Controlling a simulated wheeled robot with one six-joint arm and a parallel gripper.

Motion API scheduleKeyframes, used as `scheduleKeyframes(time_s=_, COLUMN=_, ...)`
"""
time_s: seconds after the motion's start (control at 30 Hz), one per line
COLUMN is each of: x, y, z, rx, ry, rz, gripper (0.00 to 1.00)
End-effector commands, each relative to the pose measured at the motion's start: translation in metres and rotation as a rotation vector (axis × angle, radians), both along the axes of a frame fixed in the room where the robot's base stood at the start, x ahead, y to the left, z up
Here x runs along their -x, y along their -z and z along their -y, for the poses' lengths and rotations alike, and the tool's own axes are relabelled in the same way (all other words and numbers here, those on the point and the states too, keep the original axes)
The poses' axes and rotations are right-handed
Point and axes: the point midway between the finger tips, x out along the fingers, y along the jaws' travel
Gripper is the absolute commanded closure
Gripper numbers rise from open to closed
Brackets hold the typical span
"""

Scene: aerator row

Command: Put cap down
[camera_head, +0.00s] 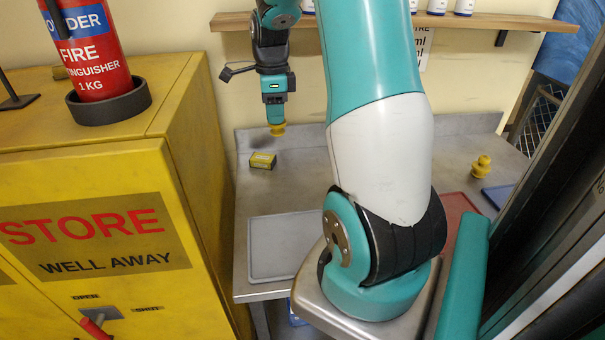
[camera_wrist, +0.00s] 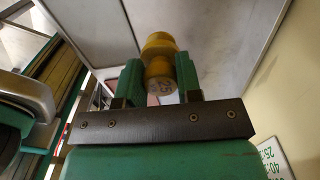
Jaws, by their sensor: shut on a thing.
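My gripper (camera_head: 275,118) points down over the grey metal bench (camera_head: 320,166) in the head view. In the wrist view the cap (camera_wrist: 160,50) sits between the two green fingers and shows a round, stepped shape. A second yellow stepped piece (camera_head: 481,168) stands upright on the right part of the bench.
A grey tray (camera_head: 284,249) lies at the bench's front left, a red tray (camera_head: 455,207) and a blue one (camera_head: 501,195) at the right. A yellow cabinet (camera_head: 190,200) borders the bench on the left. A wooden shelf (camera_head: 480,19) with bottles runs above.

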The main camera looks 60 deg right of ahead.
Motion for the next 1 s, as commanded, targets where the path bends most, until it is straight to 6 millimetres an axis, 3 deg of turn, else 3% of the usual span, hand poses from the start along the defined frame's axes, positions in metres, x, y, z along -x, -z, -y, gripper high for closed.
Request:
scheduleKeyframes(time_s=0.3, x=0.002, y=0.089, z=-0.001, rx=-0.006, ry=-0.002, rz=-0.008, gripper=0.98)
scheduleKeyframes(time_s=0.5, x=0.001, y=0.133, z=-0.001, rx=-0.004, ry=-0.002, rz=-0.005, gripper=0.98)
scheduleKeyframes(time_s=1.0, x=0.0, y=0.186, z=0.0, rx=-0.001, ry=-0.003, rz=-0.001, gripper=0.98)
